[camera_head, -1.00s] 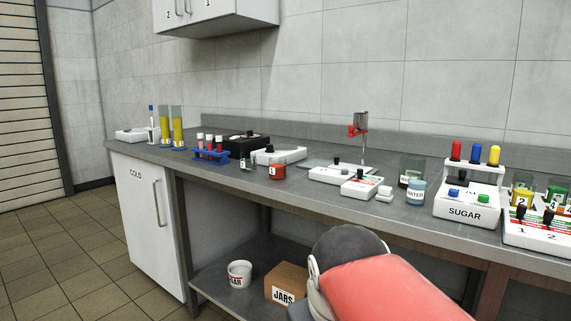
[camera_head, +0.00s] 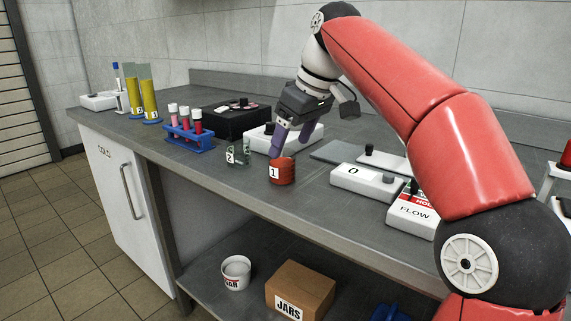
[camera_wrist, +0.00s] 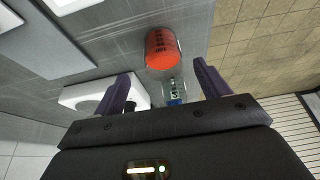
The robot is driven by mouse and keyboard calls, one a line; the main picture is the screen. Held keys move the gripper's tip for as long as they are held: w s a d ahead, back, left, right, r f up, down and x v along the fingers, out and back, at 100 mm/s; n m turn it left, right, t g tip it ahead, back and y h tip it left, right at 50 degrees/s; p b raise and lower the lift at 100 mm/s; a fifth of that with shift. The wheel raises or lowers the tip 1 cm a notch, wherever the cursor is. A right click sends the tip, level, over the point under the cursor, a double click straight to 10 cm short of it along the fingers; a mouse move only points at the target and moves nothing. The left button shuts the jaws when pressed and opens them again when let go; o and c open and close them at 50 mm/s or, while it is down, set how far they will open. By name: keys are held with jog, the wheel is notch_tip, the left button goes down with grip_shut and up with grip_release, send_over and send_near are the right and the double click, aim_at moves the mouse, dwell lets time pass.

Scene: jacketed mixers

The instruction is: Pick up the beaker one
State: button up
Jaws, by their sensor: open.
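Beaker one (camera_head: 284,173), holding orange-red contents and labelled 1, stands upright near the front edge of the grey counter (camera_head: 225,178). In the wrist view it is the orange cylinder (camera_wrist: 161,48) at top centre, just beyond the fingertips. My gripper (camera_head: 292,144) points down just above and behind beaker one, apart from it. Its purple fingers are spread and empty; they also show in the wrist view (camera_wrist: 163,76). A clear beaker labelled 2 (camera_head: 241,155) stands left of beaker one. In the wrist view this clear beaker (camera_wrist: 173,88) shows between the fingers, below them.
A blue rack of tubes (camera_head: 189,139) and yellow cylinders (camera_head: 150,103) stand further left. A white device (camera_head: 258,140) is behind the gripper. A white box marked 0 (camera_head: 352,183) and a FLOW box (camera_head: 412,215) stand right. A JARS box (camera_head: 303,289) is on the shelf below.

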aim_at(282, 163)
jog(key=x, duration=0.2)
jog(key=b+x, duration=0.1)
jog(key=x, duration=0.3)
jog(key=shift+s+a+f, duration=0.15)
jog(key=shift+s+f, duration=0.05)
jog(key=shift+f, duration=0.1)
jog(key=shift+c, duration=0.2)
jog(key=c, duration=1.1)
jog(key=shift+r, duration=0.15)
